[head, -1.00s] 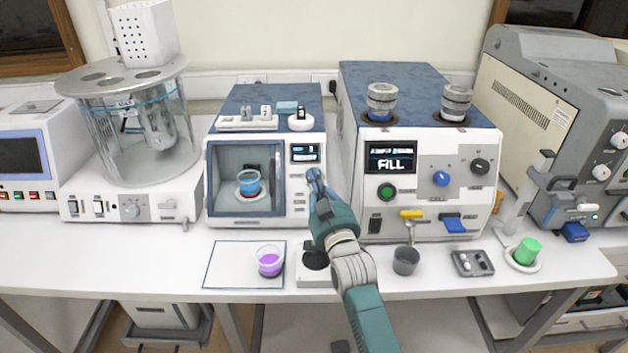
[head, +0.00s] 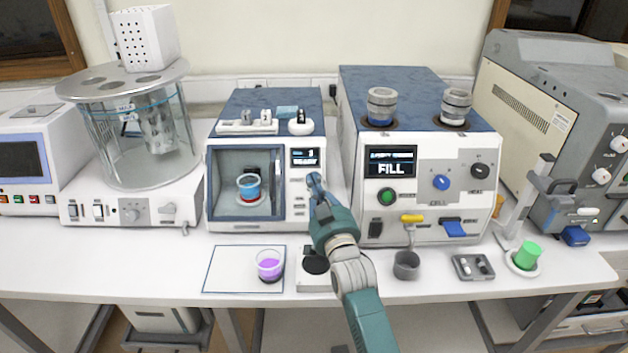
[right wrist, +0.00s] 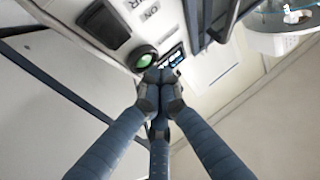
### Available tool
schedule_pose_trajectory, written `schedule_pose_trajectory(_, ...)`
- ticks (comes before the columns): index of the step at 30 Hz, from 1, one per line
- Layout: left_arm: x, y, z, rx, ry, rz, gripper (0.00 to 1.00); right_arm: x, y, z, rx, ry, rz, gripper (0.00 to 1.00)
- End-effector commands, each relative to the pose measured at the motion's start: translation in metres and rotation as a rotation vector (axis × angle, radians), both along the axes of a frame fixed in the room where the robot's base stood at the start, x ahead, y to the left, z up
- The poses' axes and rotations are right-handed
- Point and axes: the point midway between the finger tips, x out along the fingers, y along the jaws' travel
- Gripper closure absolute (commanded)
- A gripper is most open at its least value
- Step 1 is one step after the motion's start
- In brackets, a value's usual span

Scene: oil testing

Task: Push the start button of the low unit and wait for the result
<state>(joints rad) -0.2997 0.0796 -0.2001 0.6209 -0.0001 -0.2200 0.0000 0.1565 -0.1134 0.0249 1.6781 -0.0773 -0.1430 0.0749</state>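The low unit (head: 221,220) is a white box with a blue top, left of centre in the head view. Its window shows a cup of blue liquid (head: 249,187). My right gripper (head: 315,182) is at the right edge of this panel, below the display. Its fingertips (right wrist: 160,74) are together and empty in the right wrist view. They hide part of the panel, so I cannot tell whether they touch a button. My left gripper is out of view.
A taller unit (head: 433,222) with a FILL display and green button (head: 386,197) stands close on the right. A purple cup (head: 270,264) is on a white mat (head: 228,270) in front. A grey cup (head: 407,264) and green cup (head: 527,254) stand farther right.

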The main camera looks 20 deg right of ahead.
Motion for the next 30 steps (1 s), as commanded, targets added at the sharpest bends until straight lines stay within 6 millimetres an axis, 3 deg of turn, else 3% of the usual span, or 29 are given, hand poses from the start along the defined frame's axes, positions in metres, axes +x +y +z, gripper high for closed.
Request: schedule_pose_trajectory(30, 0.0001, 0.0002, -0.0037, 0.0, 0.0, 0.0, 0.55, 0.0067, -0.002, -0.0052, 0.0, 0.0, 0.0, 1.0)
